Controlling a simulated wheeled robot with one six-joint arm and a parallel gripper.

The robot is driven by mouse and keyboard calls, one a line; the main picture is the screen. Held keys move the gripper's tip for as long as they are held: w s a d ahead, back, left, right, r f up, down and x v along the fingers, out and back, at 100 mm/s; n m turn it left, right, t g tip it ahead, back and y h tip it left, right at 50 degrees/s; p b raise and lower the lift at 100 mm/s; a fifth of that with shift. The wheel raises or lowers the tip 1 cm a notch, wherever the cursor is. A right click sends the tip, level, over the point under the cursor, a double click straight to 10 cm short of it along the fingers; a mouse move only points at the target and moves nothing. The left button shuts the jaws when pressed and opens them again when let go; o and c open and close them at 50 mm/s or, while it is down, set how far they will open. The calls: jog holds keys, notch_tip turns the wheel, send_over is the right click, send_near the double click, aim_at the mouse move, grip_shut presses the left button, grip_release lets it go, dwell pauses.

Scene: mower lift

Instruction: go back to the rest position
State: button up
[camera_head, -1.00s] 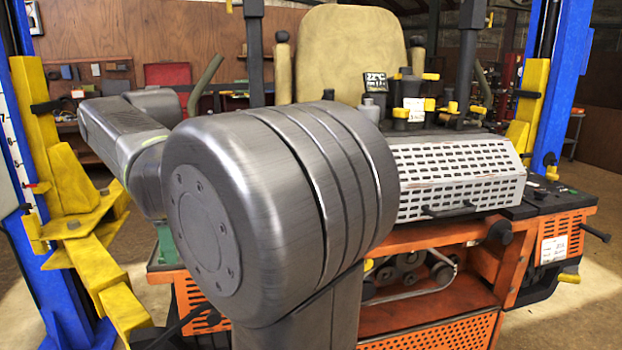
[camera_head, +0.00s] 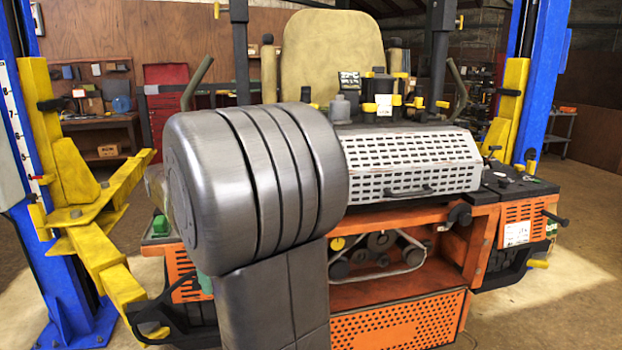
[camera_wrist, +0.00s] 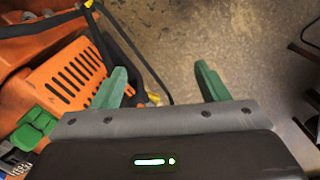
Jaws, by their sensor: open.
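My gripper (camera_wrist: 160,90) shows in the wrist view with two green fingers spread apart. The gap between them is empty, with brown concrete floor behind it. The left finger overlaps the edge of the orange mower (camera_wrist: 72,75) in the picture; I cannot tell whether they touch. The orange mower (camera_head: 400,325) stands in front of me with a white slotted cover (camera_head: 415,165) and a tan seat (camera_head: 332,55).
A blue lift post with a yellow arm (camera_head: 95,245) stands at the left, and another blue post (camera_head: 550,75) at the right. A workbench (camera_head: 105,122) and a red cabinet (camera_head: 165,90) stand at the back. Open floor (camera_head: 575,290) lies at the right.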

jog(key=w+d+f+m, duration=0.3)
jog(key=d+f+m, duration=0.1)
jog(key=f, duration=0.4)
jog(key=w+d+f+m, duration=0.3)
jog(key=d+f, duration=0.3)
jog(key=f, duration=0.3)
jog(key=shift+d+m+p, duration=0.25)
jog(key=shift+m+p, duration=0.15)
jog(key=shift+m, duration=0.3)
